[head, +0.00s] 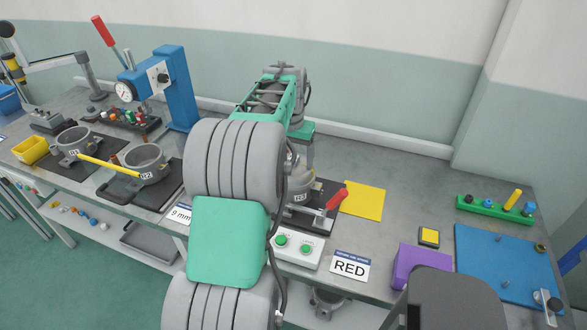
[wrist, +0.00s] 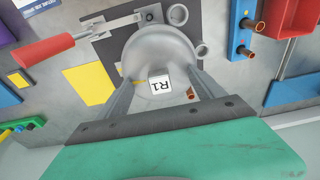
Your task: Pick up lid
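A grey domed lid (wrist: 160,52) with a white tag marked R1 (wrist: 160,84) shows in the wrist view. It sits at a dark fixture plate (wrist: 100,50) on the bench. In the head view the grey part (head: 301,183) shows only partly, behind my arm. My gripper (wrist: 160,80) has its two fingers spread, one on each side of the lid. The fingertips overlap the lid's edges in the picture; I cannot tell whether they touch it. In the head view my arm hides most of my gripper.
A red-handled clamp (head: 336,199) stands close right of the lid. A yellow sheet (head: 363,201), a button box (head: 296,248), a RED sign (head: 349,267) and a purple block (head: 420,263) lie nearby. A blue press (head: 174,90) and grey pots (head: 145,163) stand left.

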